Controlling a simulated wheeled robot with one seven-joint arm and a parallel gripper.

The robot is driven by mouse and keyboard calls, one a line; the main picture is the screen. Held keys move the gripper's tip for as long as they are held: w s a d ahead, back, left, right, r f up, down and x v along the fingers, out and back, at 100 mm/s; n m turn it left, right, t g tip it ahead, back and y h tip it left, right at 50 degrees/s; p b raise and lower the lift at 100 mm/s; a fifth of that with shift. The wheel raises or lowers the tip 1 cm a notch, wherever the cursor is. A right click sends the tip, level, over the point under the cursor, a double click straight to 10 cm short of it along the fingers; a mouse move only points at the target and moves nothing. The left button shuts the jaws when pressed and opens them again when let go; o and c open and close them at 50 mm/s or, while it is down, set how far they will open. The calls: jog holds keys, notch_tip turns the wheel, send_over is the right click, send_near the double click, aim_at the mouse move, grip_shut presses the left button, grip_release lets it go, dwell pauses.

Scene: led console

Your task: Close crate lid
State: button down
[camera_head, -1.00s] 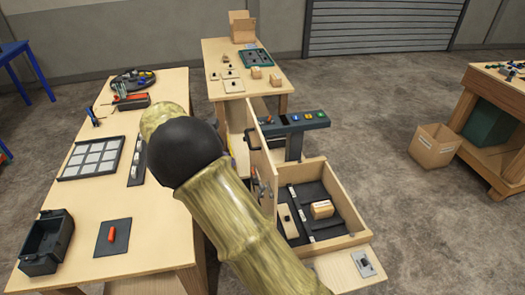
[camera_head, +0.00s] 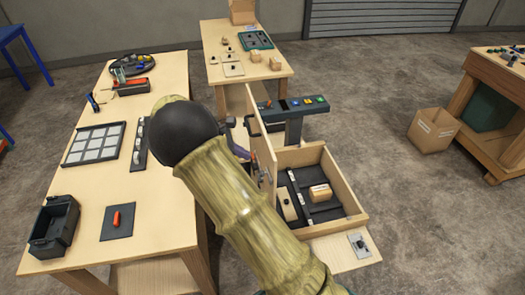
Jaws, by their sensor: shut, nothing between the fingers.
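The wooden crate (camera_head: 345,187) stands right of centre with its top open. Its lid (camera_head: 262,140) stands about upright along the crate's left side. Inside the crate are a dark divided floor, a small cardboard box (camera_head: 320,192) and a pale wooden block with a dark knob (camera_head: 287,205). My bamboo-patterned arm with a black joint crosses the centre and hides much of the area left of the crate. My gripper (camera_head: 259,170) shows only in small part at the lid's left face, shut with nothing held; whether it touches the lid is unclear.
A dark console (camera_head: 292,105) with coloured buttons stands just behind the crate. A long wooden table (camera_head: 85,190) on the left holds a bin, a grid tray and tools. A small plate with a switch (camera_head: 359,245) lies before the crate. The floor to the right is clear up to a cardboard carton (camera_head: 433,130).

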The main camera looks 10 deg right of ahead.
aim_at(271, 158)
jog(key=d+p, duration=0.1)
jog(key=d, duration=0.1)
jog(key=d+f+p, duration=0.1)
jog(key=d+p, duration=0.1)
jog(key=d, duration=0.1)
jog(key=shift+d+f, duration=0.35)
jog(key=shift+f, duration=0.05)
jog(key=shift+d+f, duration=0.15)
jog(key=shift+d, duration=0.15)
jog(key=shift+d, duration=0.2)
